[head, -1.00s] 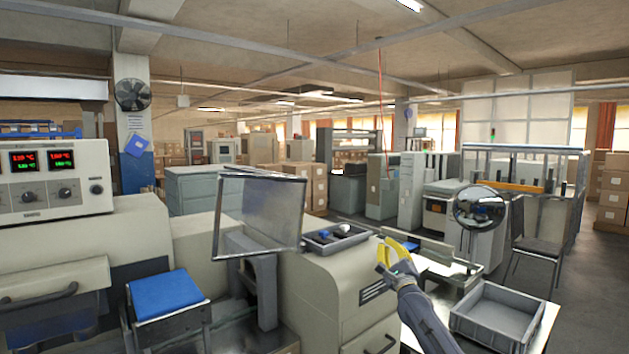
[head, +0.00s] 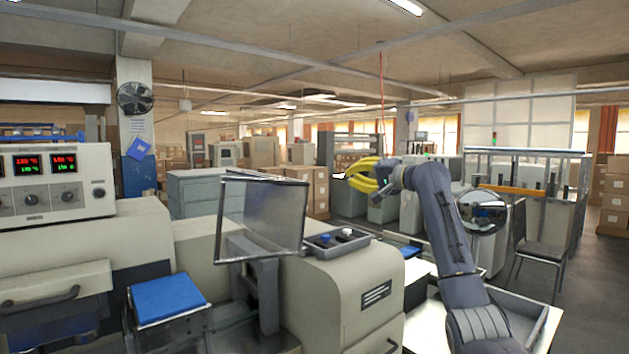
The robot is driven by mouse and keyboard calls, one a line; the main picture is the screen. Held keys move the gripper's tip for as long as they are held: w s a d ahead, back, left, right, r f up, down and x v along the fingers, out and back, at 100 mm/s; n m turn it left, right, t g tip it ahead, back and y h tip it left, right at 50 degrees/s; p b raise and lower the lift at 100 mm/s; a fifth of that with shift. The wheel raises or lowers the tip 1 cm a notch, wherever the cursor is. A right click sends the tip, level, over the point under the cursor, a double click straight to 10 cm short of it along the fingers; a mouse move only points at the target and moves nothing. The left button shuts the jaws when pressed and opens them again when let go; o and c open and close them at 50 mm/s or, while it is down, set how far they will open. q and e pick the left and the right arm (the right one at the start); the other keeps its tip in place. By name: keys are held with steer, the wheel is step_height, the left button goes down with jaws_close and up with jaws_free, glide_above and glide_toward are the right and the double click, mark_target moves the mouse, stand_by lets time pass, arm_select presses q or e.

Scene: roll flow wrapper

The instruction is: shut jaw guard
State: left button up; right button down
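The jaw guard (head: 262,218) is a clear panel in a thin grey metal frame. In the head view it stands raised and tilted above the beige wrapper's jaw section, on a dark upright bracket (head: 265,285). My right gripper (head: 350,177) has yellow fingers and is up in the air to the right of the guard and higher than its top edge. It looks open, with nothing between its fingers, and is apart from the guard. My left gripper is not in view.
A grey tray (head: 340,246) with a blue and a white piece sits on the machine top right of the guard. A blue-topped stand (head: 165,296) is at lower left. The control box (head: 55,182) shows lit displays. A round mirror (head: 484,211) is at right.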

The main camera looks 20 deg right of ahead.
steer(key=w+a+f, duration=0.1)
steer(key=w+a, duration=0.6)
steer(key=a, duration=0.1)
steer(key=shift+w+f+n, duration=0.3)
steer(key=shift+f, duration=0.1)
stand_by(0.5)
steer(key=shift+a, duration=0.1)
